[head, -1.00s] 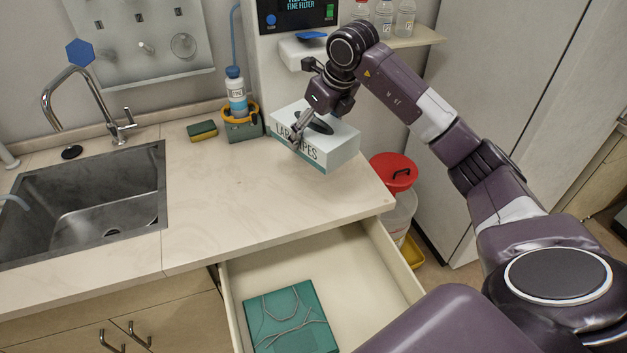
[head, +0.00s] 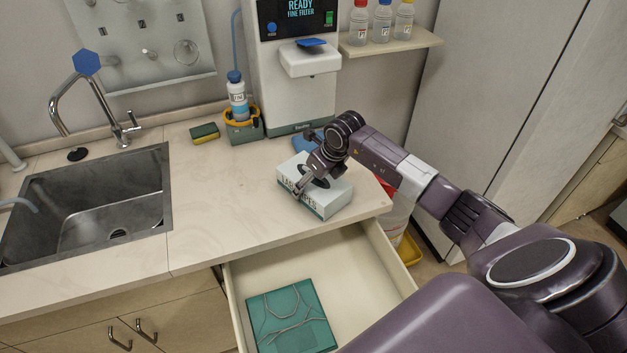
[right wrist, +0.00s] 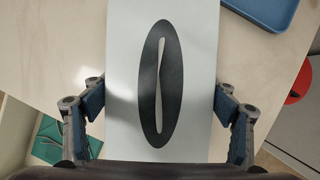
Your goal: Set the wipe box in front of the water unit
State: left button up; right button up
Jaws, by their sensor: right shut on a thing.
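The wipe box (head: 322,204) is a pale box with "LAB WIPES" lettering and a dark oval slot on top. It is at the front right of the counter, near the edge above the open drawer. My right gripper (head: 308,184) is shut on it from above. In the right wrist view the box (right wrist: 122,60) fills the space between the two fingers of the gripper (right wrist: 160,108). I cannot tell whether the box touches the counter. The water unit (head: 298,105) is a white dispenser with a "READY FINE FILTER" display, standing behind the box. My left gripper is not in view.
A blue tray (head: 303,146) lies between the box and the water unit. A bottle (head: 238,98) in a green holder and a sponge (head: 205,133) stand to the left. The drawer (head: 345,262) is open below. The sink (head: 90,205) is at left.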

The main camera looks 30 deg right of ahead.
jog(key=o, duration=1.3)
jog(key=shift+r, duration=0.15)
jog(key=shift+s+r, duration=0.15)
jog(key=shift+r, duration=0.2)
jog(key=b+v, duration=0.3)
jog(key=v, duration=0.8)
jog(key=shift+r, duration=0.1)
